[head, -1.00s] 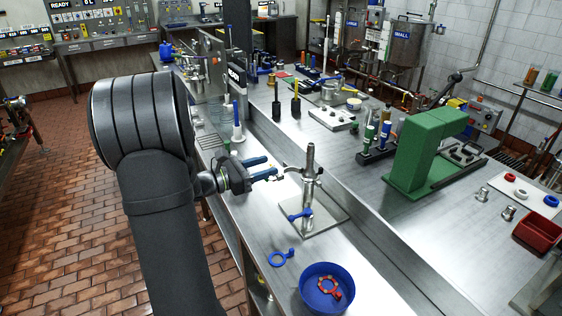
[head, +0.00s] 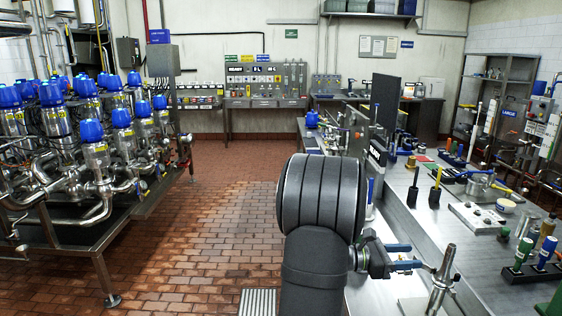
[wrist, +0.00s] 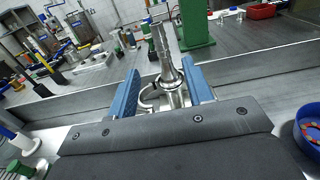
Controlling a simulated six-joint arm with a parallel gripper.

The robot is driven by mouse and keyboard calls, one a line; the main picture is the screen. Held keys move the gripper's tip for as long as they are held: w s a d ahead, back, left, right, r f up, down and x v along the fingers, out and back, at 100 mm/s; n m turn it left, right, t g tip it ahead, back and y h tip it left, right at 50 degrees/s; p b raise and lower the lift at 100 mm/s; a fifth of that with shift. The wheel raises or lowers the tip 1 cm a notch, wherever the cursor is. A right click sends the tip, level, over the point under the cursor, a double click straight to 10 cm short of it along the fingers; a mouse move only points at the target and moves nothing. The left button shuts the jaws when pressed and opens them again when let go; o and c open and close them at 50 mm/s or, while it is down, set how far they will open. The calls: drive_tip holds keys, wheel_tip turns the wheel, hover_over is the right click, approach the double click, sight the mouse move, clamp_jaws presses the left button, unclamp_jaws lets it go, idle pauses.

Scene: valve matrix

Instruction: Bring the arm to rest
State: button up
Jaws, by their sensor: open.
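My gripper (head: 412,257) is at the lower right of the head view, with its two blue fingers apart and nothing held between them. It points at an upright metal post (head: 441,280) that stands just beyond the fingertips. In the wrist view the post (wrist: 165,52) shows between the blue fingers, with a metal ring clamp beside it; I cannot tell whether any finger touches it. My arm reaches up from the bottom of the head view and bends over to the bench.
The steel bench (head: 390,210) runs along the right, with bottles and fittings on it. A green block stand (wrist: 196,25) and a blue bowl (wrist: 308,133) show in the wrist view. Blue-capped valves (head: 95,150) fill the left. The tiled floor (head: 215,230) between is clear.

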sight(446, 253)
drive_tip(key=d, duration=1.2)
drive_tip(key=shift+d, duration=0.15)
drive_tip(key=shift+r, duration=0.2)
